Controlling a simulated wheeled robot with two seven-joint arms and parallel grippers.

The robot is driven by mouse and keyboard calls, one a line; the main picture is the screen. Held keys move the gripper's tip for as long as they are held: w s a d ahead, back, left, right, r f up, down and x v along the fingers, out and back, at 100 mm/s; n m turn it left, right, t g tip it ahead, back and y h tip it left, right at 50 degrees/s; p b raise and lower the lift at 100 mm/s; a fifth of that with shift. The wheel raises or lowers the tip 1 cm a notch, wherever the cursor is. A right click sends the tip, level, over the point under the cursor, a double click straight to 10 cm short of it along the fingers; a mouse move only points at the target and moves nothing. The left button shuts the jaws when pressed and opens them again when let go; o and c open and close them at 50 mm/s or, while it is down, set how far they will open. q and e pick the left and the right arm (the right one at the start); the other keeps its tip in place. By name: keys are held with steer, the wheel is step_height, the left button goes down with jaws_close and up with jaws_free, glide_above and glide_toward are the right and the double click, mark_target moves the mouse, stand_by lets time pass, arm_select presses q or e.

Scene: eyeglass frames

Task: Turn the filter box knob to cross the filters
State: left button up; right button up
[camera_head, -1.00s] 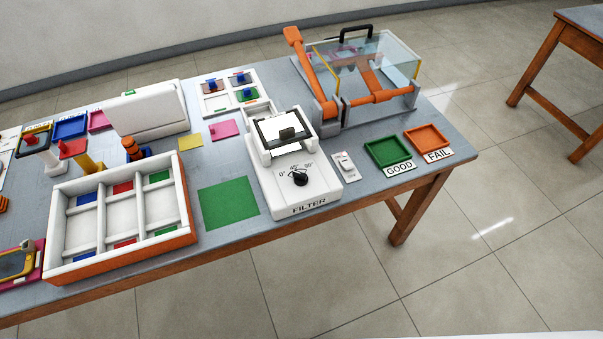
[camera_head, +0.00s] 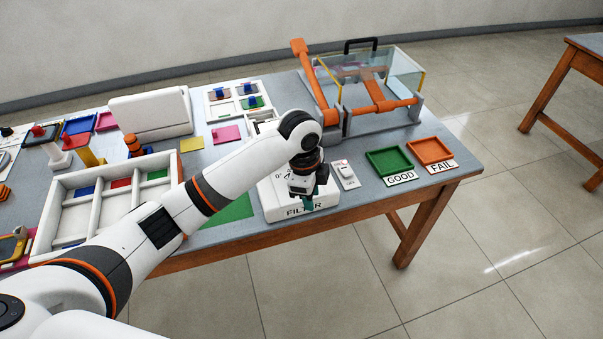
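The white filter box (camera_head: 275,205) with the label FILTER stands near the table's front edge. Only its front and lower left part show clearly. My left gripper (camera_head: 307,203) is over the front of the box, pointing down. The knob and most of its angle marks are hidden behind the gripper and wrist. Whether the fingers touch the knob, and whether they are open or shut, I cannot tell. My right gripper is not in view.
A white switch block (camera_head: 346,175) stands just right of the box. The green GOOD tray (camera_head: 388,162) and orange FAIL tray (camera_head: 430,151) lie further right. A clear case (camera_head: 385,75) with orange bars is behind. A white compartment tray (camera_head: 65,205) is at left, partly under my arm.

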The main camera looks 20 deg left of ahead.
arm_select(q)
steer(key=w+a+r+m+y, duration=0.1)
steer(key=w+a+r, duration=0.2)
steer(key=r, duration=0.2)
steer(key=w+a+r+m, duration=0.1)
steer(key=w+a+r, duration=0.3)
steer(key=r, duration=0.2)
step_height(320, 180, down, 12)
steer(key=shift+d+f+p, duration=0.1)
steer(key=shift+p, duration=0.5)
steer(key=shift+c, duration=0.2)
jaws_close()
